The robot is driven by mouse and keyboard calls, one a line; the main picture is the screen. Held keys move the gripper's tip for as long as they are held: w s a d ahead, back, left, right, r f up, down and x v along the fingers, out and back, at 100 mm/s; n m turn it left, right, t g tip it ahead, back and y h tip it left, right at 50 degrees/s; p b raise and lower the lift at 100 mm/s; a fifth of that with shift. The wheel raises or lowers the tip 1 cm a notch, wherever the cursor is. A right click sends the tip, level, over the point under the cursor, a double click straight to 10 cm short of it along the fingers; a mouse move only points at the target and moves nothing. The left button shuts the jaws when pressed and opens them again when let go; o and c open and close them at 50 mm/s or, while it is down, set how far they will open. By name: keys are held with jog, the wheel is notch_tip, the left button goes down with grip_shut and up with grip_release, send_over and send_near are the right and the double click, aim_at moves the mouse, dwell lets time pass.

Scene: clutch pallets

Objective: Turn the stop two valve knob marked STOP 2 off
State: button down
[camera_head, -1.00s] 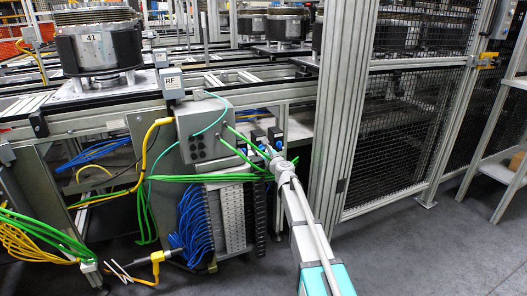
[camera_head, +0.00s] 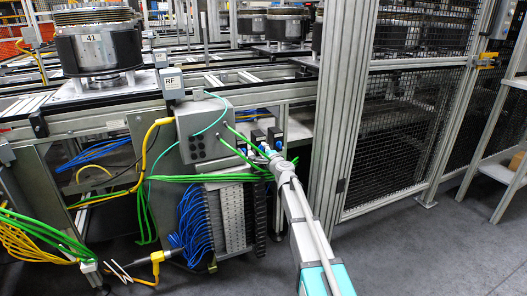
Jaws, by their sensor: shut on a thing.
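A small group of black-and-blue valve knobs (camera_head: 258,136) sits to the right of the grey control box, at the frame rail. My gripper (camera_head: 269,154) is small in the view, at the far end of my arm, just below and in front of these knobs. It is shut on a blue valve knob there, which it mostly hides. The STOP 2 marking is too small to read, and the knob's turn position cannot be told.
The grey control box (camera_head: 203,130) with green cables stands close left of my gripper. Black and grey terminal blocks (camera_head: 232,218) and blue cables hang below. An aluminium post (camera_head: 338,110) and mesh fence (camera_head: 388,130) stand at the right. Grey floor is open at lower right.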

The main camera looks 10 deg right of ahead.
jog(key=shift+n, duration=1.2)
jog(key=shift+c, duration=1.6)
grip_release()
jog(key=v, duration=1.2)
jog(key=shift+a, duration=0.1)
